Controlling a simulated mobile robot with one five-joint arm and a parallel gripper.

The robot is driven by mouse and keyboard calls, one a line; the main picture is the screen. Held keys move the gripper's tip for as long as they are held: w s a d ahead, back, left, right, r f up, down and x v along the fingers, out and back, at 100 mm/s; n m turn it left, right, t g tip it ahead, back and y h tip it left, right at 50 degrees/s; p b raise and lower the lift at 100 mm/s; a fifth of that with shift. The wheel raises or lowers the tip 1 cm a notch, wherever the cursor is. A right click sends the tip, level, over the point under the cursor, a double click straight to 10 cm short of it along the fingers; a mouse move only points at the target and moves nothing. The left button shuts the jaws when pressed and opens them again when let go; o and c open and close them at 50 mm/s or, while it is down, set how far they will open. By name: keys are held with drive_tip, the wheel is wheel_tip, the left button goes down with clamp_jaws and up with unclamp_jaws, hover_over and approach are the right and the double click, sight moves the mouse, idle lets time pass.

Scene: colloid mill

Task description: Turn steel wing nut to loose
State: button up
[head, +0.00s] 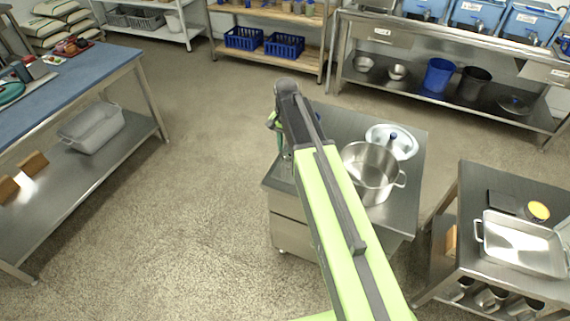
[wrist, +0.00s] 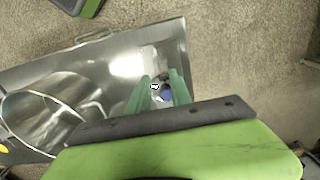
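The steel wing nut cannot be made out for certain in either view. In the wrist view my gripper (wrist: 161,85) has its two green fingers apart. A small blue and white part (wrist: 162,94) shows in the gap between them; I cannot tell whether they touch it. In the head view my arm reaches over the left side of a steel cart (head: 345,122). My gripper there is mostly hidden behind the arm.
A second steel table (head: 490,187) with a metal tray (head: 522,242) is at the right. A blue-topped bench (head: 62,92) is at the left. The floor between is clear.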

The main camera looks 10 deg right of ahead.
sight(283, 164)
wheel_tip(283, 164, down, 4)
drive_tip(key=shift+f+b, duration=0.1)
drive_tip(key=shift+b, duration=1.15)
drive_tip(key=shift+r, duration=0.2)
clamp_jaws()
